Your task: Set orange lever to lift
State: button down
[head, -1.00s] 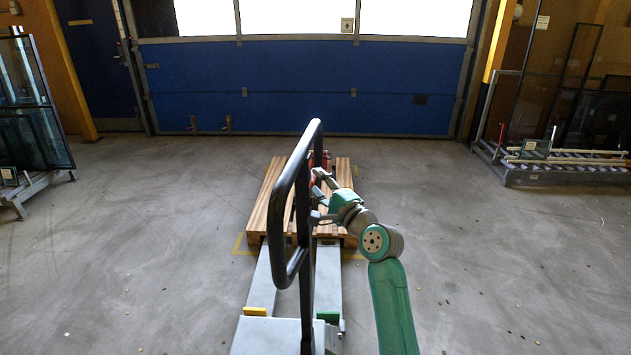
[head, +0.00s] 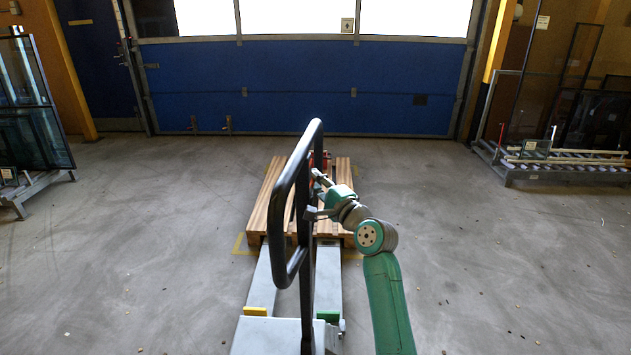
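The black hooped handle (head: 283,215) of a pallet truck rises in the middle of the head view.
The truck's grey forks (head: 263,283) reach to a wooden pallet (head: 262,210). A yellow block (head: 256,311) and a green block (head: 327,316) are near the truck's body. Glass racks stand at left (head: 38,185) and right (head: 560,168).

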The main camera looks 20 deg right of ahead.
jog(key=shift+s+a+f+m+g+h, duration=0.1)
jog(key=shift+s+f+m+g+h, duration=0.1)
jog(key=shift+f+m+g, duration=0.35)
jog(key=shift+s+a+f+m+g+h, duration=0.1)
jog(key=shift+f+m+g+h, duration=0.1)
jog(key=shift+f+m+g, duration=0.35)
jog(key=shift+s+f+m+g+h, duration=0.1)
jog(key=shift+f+m+g+h, duration=0.1)
jog(key=shift+f+m+g, duration=0.35)
jog(key=shift+f, duration=0.15)
jog(key=c, duration=1)
grip_release()
jog(key=shift+c, duration=0.2)
jog(key=v, duration=1.2)
jog(key=shift+f, duration=0.15)
jog(key=shift+f, duration=0.1)
